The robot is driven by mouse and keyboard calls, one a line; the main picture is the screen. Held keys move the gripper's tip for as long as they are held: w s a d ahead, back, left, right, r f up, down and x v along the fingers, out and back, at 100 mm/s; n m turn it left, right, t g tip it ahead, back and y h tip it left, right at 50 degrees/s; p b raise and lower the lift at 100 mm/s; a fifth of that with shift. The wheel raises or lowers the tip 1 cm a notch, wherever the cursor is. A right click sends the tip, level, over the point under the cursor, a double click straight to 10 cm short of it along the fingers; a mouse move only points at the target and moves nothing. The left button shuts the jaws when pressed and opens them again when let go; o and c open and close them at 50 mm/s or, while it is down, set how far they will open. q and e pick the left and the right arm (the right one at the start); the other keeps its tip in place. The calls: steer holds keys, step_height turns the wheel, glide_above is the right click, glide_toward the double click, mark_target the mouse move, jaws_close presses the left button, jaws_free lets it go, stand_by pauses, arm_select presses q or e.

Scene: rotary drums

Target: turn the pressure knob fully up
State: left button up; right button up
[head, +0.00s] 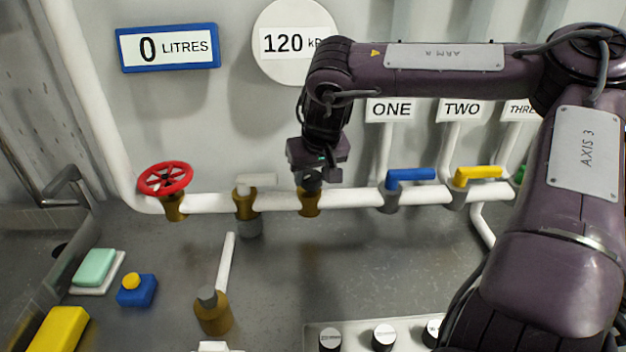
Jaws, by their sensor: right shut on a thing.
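The pressure knob (311,186) is a small dark knob on a brass fitting on the white horizontal pipe, at the middle of the view. My right gripper (314,177) comes down on it from above and is shut on it. The gripper hides most of the knob, so its turned position cannot be read. A round pressure gauge (280,62) on the wall above reads 120, its unit partly hidden behind my right arm. My left gripper is not in view.
A display (168,47) reads 0 litres. The worktop before the pipe is partly clear.

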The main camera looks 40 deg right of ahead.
steer(key=shift+m+g+h+b, duration=0.3)
steer(key=shift+m+h+b, duration=0.2)
steer(key=shift+m+b, duration=0.8)
steer(key=shift+m, duration=0.3)
steer(key=shift+r, duration=0.1)
steer(key=o, duration=1)
steer(key=shift+a, duration=0.1)
steer(key=b+v, duration=0.1)
steer(key=v, duration=0.6)
steer(key=shift+r, duration=0.3)
steer(key=shift+a, duration=0.1)
